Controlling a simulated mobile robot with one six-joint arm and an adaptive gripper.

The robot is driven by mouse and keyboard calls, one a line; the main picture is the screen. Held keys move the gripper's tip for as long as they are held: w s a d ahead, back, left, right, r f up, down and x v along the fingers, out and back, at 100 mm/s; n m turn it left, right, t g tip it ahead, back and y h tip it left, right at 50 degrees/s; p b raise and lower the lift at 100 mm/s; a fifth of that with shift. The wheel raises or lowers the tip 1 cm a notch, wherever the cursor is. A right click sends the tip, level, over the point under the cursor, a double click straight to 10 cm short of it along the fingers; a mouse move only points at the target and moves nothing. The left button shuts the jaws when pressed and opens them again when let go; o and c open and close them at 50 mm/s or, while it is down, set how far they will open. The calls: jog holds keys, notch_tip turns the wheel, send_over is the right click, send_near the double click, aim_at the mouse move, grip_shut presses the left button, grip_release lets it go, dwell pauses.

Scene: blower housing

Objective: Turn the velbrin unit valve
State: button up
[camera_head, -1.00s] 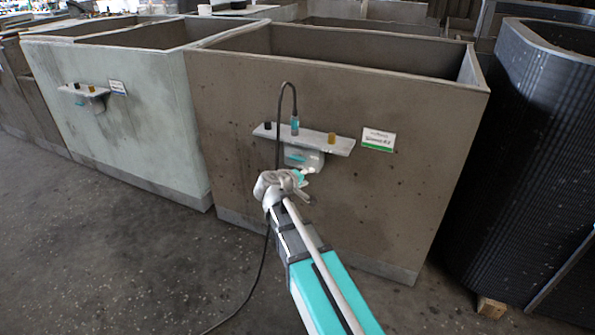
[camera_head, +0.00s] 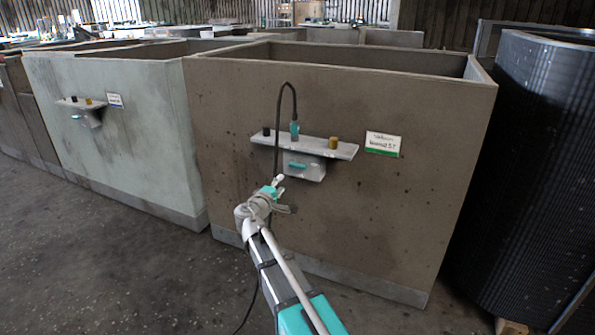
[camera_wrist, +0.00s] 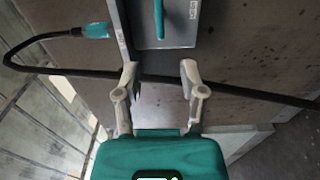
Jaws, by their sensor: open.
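The valve shows as a grey box with a teal bar handle (camera_head: 298,166) under a light shelf on the front of the brown tank. In the wrist view the teal handle (camera_wrist: 159,18) stands upright in the picture, at the top, ahead of the fingertips. My gripper (camera_head: 278,183) is below and left of the valve box in the head view. In the wrist view my gripper (camera_wrist: 160,72) is open, its two fingers apart with no handle between them. A dark cable passes across the picture near the fingers.
The shelf (camera_head: 325,147) carries a black knob, a teal cable connector (camera_head: 295,128) and a brass knob (camera_head: 333,142). The black cable (camera_head: 276,130) loops up and hangs beside the valve. A label (camera_head: 383,143) is at right. A pale green tank (camera_head: 130,140) stands left, a black ribbed cylinder (camera_head: 530,170) right.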

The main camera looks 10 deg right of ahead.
aim_at(296, 167)
dwell(0.3)
jog(key=x, duration=1.3)
jog(key=shift+w+d, duration=0.25)
jog(key=shift+w, duration=0.05)
grip_shut()
